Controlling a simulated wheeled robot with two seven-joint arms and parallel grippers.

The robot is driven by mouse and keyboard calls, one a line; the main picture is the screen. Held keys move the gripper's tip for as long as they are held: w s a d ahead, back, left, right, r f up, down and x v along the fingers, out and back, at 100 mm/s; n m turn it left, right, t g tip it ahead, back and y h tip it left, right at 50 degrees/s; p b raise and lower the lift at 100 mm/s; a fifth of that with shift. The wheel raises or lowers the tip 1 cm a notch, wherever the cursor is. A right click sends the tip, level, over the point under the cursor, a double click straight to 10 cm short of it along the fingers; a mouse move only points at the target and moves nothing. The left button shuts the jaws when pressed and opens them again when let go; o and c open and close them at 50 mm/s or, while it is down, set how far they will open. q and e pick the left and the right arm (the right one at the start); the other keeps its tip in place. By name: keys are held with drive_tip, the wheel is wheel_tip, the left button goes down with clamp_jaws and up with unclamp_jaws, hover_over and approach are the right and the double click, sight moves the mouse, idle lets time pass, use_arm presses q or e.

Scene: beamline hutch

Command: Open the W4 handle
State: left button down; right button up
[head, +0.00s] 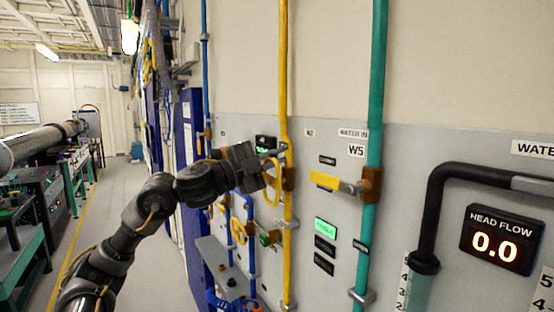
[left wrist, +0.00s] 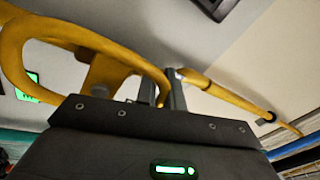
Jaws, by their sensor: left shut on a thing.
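A yellow loop handle (head: 277,188) sits at a brown valve body on the yellow pipe (head: 286,90). No W4 label can be read, so I cannot confirm from a label that this is the W4 handle. My left gripper (head: 279,154) reaches it from the left and is shut on the loop's rim. In the left wrist view the loop (left wrist: 70,30) curves across the upper left, and its right end meets the fingers (left wrist: 172,92). The gripper body hides part of the loop. My right gripper is not in view.
A yellow lever (head: 326,181) under the W5 label (head: 356,151) stands on the teal pipe (head: 377,90) to the right. Another yellow loop handle (head: 238,231) is lower left. A grey shelf (head: 215,255) juts out below. The aisle (head: 130,190) at left is clear.

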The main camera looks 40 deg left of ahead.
use_arm(q)
drive_tip(key=shift+a+n, duration=0.25)
drive_tip(key=shift+n, duration=0.35)
drive_tip(key=shift+y, duration=0.4)
drive_tip(key=c, duration=1.8)
unclamp_jaws()
drive_tip(key=shift+w, duration=0.1)
drive_tip(key=shift+f, duration=0.15)
drive_tip(key=b+v, duration=0.9)
drive_tip(key=v, duration=0.2)
drive_tip(key=shift+w+a, duration=0.1)
